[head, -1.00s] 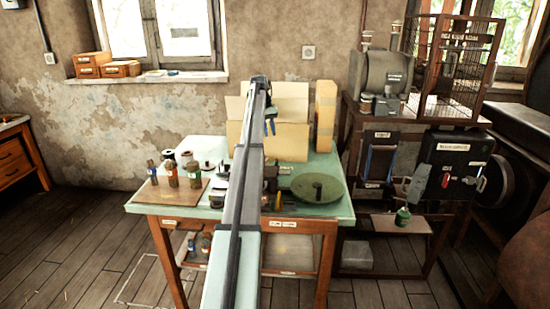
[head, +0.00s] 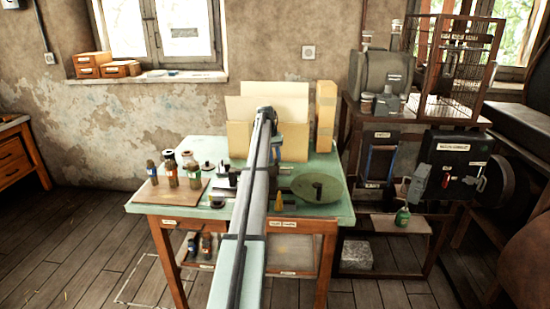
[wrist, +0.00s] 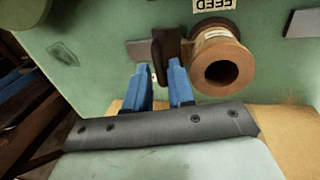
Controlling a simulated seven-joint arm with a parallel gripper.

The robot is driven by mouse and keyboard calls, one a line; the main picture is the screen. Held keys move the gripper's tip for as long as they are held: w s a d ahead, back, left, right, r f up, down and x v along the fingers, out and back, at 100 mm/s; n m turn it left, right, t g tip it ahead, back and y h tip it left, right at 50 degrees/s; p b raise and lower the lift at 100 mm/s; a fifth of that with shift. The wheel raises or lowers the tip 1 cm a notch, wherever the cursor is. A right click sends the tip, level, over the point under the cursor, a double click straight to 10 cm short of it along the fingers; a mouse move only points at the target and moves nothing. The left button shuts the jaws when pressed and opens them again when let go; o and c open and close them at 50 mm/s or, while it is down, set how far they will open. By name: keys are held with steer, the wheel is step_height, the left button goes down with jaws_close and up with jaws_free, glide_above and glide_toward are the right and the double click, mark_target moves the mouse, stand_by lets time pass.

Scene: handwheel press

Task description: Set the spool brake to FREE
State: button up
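In the wrist view a copper-brown spool (wrist: 236,50) with a hollow centre sits on the green surface, below an upside-down FEED label (wrist: 213,5). A dark brown lever (wrist: 160,42) stands just left of the spool; it looks like the spool brake, but no FREE mark is readable. My gripper (wrist: 158,70) has two blue fingers, spread apart with nothing held between them. The lever's near end is by the fingertips, nearer the right finger; I cannot tell whether they touch. In the head view my arm hides the spool and lever.
The green table (head: 150,205) holds several bottles (head: 171,170) on a board at left and a round green disc (head: 330,188) at right. Cardboard (head: 275,105) stands at the back. A wire cage (head: 455,60) stands to the right.

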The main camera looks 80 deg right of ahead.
jaws_close()
stand_by(1.5)
